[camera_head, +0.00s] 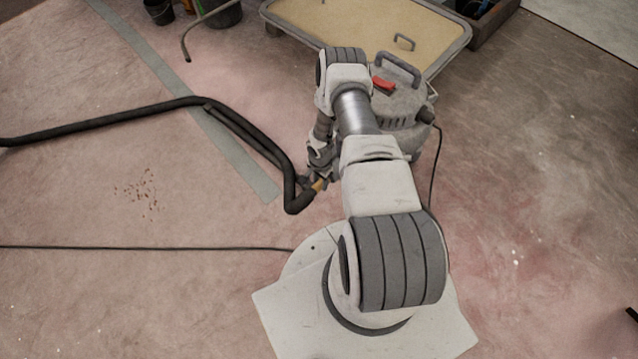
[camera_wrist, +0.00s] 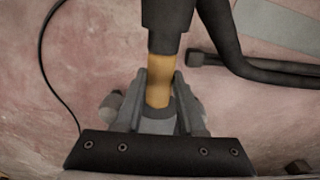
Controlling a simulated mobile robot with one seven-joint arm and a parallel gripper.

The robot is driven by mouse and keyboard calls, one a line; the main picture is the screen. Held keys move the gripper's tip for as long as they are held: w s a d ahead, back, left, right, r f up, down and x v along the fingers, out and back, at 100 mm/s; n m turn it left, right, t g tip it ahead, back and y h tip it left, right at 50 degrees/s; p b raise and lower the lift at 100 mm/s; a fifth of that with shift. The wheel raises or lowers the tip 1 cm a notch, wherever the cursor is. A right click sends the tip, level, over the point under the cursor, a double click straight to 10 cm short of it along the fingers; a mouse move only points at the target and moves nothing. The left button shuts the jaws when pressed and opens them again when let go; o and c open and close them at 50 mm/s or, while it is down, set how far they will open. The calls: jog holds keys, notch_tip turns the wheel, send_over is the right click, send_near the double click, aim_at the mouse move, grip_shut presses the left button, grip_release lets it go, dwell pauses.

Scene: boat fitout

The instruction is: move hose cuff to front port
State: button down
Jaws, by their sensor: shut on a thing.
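The hose cuff is a short orange-yellow sleeve (camera_wrist: 160,82) on the end of a black hose (camera_wrist: 171,22) in the wrist view. My gripper (camera_wrist: 161,77) is shut on the cuff, one finger on each side. In the head view the cuff (camera_head: 319,185) shows as a small orange spot beside my gripper (camera_head: 317,176), low over the floor. The grey vacuum (camera_head: 405,104) with a handle and a red switch stands behind my arm. My arm covers part of it, and I cannot make out the front port.
The black hose (camera_head: 150,109) runs left across the floor and doubles back near my gripper. A thin black cable (camera_head: 150,248) lies at the left, and another runs down from the vacuum's right. A tan-topped table (camera_head: 350,22) stands behind. Buckets (camera_head: 222,12) stand at the back left.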

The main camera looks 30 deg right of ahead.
jog(key=shift+w+d+b, duration=0.35)
jog(key=shift+d+b, duration=0.3)
jog(key=shift+d, duration=0.25)
jog(key=shift+w+d+b, duration=0.3)
jog(key=shift+d+b, duration=0.3)
jog(key=shift+d, duration=0.25)
jog(key=shift+w+d, duration=0.1)
jog(key=shift+d, duration=0.2)
jog(key=shift+d+r, duration=0.1)
jog(key=shift+d, duration=0.05)
jog(key=shift+c, duration=2.2)
grip_release()
jog(key=shift+a, duration=0.2)
